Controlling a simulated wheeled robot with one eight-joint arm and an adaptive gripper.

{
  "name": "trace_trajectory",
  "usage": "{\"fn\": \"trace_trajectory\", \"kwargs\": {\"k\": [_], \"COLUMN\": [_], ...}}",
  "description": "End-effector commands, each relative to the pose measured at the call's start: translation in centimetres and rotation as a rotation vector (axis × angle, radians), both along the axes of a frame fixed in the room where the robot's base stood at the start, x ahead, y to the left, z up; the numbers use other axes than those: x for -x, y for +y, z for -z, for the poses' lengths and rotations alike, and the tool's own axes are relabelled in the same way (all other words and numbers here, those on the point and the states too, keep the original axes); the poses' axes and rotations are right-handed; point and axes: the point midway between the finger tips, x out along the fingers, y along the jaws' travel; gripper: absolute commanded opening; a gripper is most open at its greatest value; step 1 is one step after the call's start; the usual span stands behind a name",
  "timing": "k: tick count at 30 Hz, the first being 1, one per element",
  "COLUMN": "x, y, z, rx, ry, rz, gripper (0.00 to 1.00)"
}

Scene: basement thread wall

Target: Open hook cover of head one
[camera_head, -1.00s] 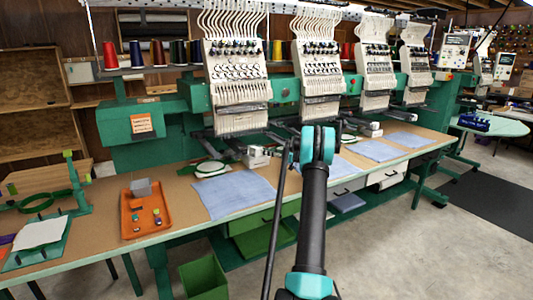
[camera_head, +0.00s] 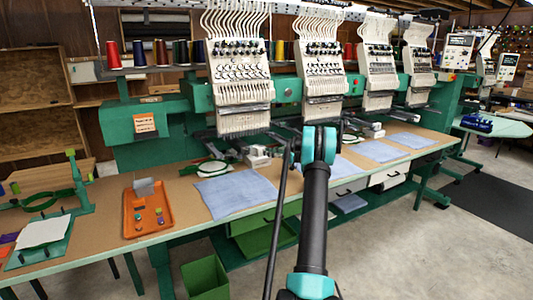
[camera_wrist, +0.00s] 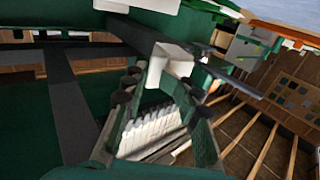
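Head one, seemingly the leftmost white embroidery head (camera_head: 238,75), hangs over the long table. A small white block (camera_head: 257,156) sits on the table-level arm below it. I cannot tell for sure whether this is the hook cover. In the wrist view my gripper (camera_wrist: 161,82) has its two dark green fingers spread apart, with black joints. A white block-like part (camera_wrist: 168,62) shows just beyond the fingertips; contact cannot be judged.
A light blue cloth (camera_head: 235,195) lies left of my arm. An orange tray (camera_head: 135,232) with small items and a green hoop stand (camera_head: 84,190) are farther left. Other heads stand to the right. A green bin (camera_head: 205,278) stands on the floor.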

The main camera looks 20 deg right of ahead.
Motion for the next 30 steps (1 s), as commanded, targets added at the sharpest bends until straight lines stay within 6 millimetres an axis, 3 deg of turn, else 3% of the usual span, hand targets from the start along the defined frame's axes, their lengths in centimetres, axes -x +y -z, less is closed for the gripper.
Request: {"fn": "trace_trajectory", "kwargs": {"k": [5, 18, 30], "x": [1.1, 6.5, 7.8], "y": [-1.3, -7.6, -9.0], "z": [0.0, 0.0, 0.0], "rx": [0.0, 0.0, 0.0], "ry": [0.0, 0.0, 0.0], "rz": [0.002, 0.001, -0.001], "gripper": [0.26, 0.26, 0.26]}}
